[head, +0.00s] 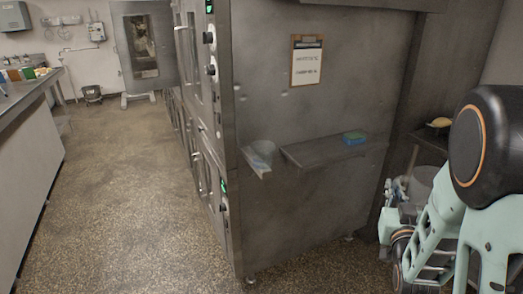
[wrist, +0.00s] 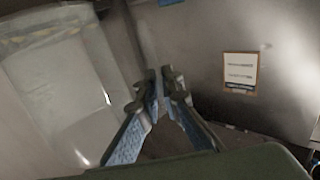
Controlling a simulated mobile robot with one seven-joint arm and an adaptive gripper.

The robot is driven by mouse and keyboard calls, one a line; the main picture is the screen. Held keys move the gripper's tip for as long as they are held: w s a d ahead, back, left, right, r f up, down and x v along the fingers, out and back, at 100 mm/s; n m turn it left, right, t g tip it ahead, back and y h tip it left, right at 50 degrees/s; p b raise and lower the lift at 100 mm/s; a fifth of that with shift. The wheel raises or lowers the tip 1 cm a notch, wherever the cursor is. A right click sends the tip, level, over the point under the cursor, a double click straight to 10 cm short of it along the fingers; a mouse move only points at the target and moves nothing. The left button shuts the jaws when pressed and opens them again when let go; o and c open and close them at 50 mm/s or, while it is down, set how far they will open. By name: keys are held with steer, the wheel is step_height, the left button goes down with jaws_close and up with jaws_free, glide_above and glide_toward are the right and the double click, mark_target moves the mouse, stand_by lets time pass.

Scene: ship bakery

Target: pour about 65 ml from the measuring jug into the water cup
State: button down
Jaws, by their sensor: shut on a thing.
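My gripper (wrist: 160,76) is shut, and its two fingertips meet near the middle of the wrist view. A large pale, see-through vessel (wrist: 62,85), apparently the measuring jug, fills the left of that view beside the fingers. A thin strip, apparently its handle, runs to the fingertips. In the head view the gripper (head: 391,213) is at the right, and a grey see-through vessel (head: 421,180) shows partly behind my arm. The liquid level cannot be made out.
A clipboard (head: 306,62) hangs above. Tall ovens (head: 205,120) stand left of this wall. The floor aisle (head: 120,190) is clear. A counter (head: 30,90) runs along the left.

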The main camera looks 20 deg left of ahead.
steer(key=a+n+g+y+b, duration=0.2)
steer(key=a+n+y+b, duration=0.35)
steer(key=a, duration=0.95)
steer(key=s+a+r+n+g+y+b, duration=0.1)
steer(key=s+a+n+g+y+b, duration=0.2)
steer(key=a, duration=0.7)
steer(key=s+a+r+n+g+y+b, duration=0.1)
steer(key=s+a+n+g+y+b, duration=0.1)
steer(key=s+a, duration=0.5)
steer(key=s+a+r+n+g+y+b, duration=0.1)
steer(key=s+a+n+g+y+b, duration=0.2)
steer(key=a, duration=1)
steer(key=s+g+y+b, duration=0.1)
steer(key=s+g+y, duration=0.1)
steer(key=s+g, duration=0.1)
steer(key=shift+a+r+n+g, duration=0.2)
steer(key=shift+a+n+g, duration=0.05)
steer(key=shift+n+g, duration=0.1)
steer(key=shift+r, duration=0.1)
